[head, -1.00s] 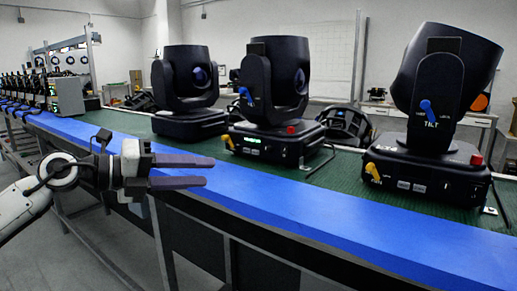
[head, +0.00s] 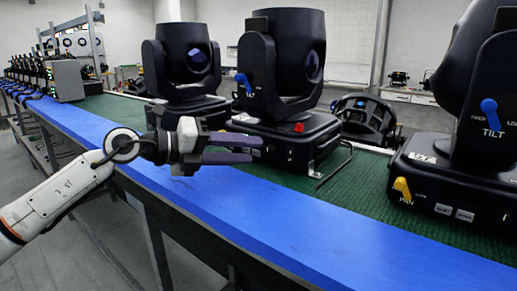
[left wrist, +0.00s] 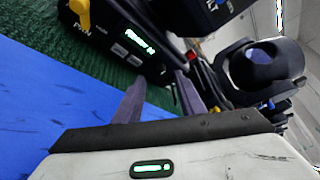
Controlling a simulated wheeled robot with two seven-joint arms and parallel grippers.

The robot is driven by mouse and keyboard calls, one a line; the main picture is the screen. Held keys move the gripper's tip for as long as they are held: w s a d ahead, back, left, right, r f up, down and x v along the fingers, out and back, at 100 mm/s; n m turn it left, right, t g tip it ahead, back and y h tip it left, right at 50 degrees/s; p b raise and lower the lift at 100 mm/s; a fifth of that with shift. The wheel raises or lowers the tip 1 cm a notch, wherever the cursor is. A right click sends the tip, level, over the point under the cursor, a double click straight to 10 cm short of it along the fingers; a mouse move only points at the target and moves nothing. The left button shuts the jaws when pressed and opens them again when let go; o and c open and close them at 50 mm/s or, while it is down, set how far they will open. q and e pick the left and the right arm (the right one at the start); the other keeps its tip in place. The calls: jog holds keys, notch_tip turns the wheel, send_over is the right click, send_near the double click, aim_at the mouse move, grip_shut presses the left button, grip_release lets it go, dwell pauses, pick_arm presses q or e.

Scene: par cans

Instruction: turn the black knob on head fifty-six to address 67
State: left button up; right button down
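Three black moving heads stand on the table: one at the left (head: 185,65), one in the middle (head: 290,60) and one at the right (head: 480,90), partly cut off. No number fifty-six can be read on any. My left gripper (head: 256,149) is open and empty, in front of the middle head's base, hiding much of its front panel. In the left wrist view a base shows a lit green display (left wrist: 139,41), digits too blurred to read, and a yellow pan lever (left wrist: 80,13). The left fingers (left wrist: 160,78) point at that base, apart. I cannot make out the black knob. My right gripper is not in view.
A blue strip (head: 290,225) runs along the table's front edge, with green mat (head: 355,180) behind it. Another black fixture (head: 365,115) lies behind. A grey box (head: 66,80) stands far left.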

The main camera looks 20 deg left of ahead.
aim_at(266, 151)
pick_arm(q)
jog(key=x, duration=0.2)
jog(key=shift+w+d, duration=0.2)
jog(key=shift+w+d+f, duration=0.2)
jog(key=shift+w+d, duration=0.2)
jog(key=shift+w, duration=0.05)
